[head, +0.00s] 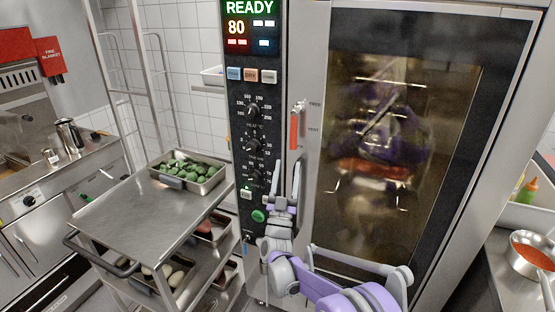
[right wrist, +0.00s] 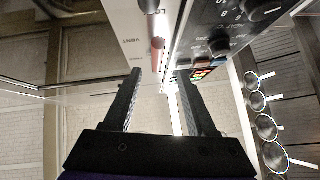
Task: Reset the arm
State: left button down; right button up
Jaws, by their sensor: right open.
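My right arm (head: 350,292), purple and grey, reaches in from the lower right in the head view. Its gripper (head: 286,182) points up in front of the combi oven's control panel (head: 252,110), just below the red door handle (head: 294,130). In the right wrist view the two dark fingers of the gripper (right wrist: 160,78) stand apart with nothing held between them. The red handle (right wrist: 158,55) shows beyond the fingertips. I cannot tell whether a finger touches the panel or the handle. My left gripper is not in view.
The oven door (head: 395,150) is shut; its display reads READY and 80. A steel trolley (head: 130,215) on the left bears a tray (head: 213,184) of green vegetables, with more trays below. A pan (head: 530,258) of red sauce stands on the right counter.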

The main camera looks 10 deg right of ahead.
jog(key=s+f+n+g+y, duration=0.1)
jog(key=s+f+g+y, duration=0.2)
jog(key=s, duration=1.1)
jog(key=s+f+n+g+y, duration=0.2)
jog(key=s+f+g+y, duration=0.2)
jog(key=s+f+g, duration=0.5)
jog(key=s+d+f+n+g+y, duration=0.1)
jog(key=s+f+g+y, duration=0.2)
jog(key=s, duration=1.6)
notch_tip(320, 180, down, 7)
jog(key=g, duration=0.4)
jog(key=shift+s+n, duration=0.15)
jog(key=shift+n, duration=0.25)
jog(key=shift+d+f, duration=0.1)
jog(key=shift+f, duration=0.1)
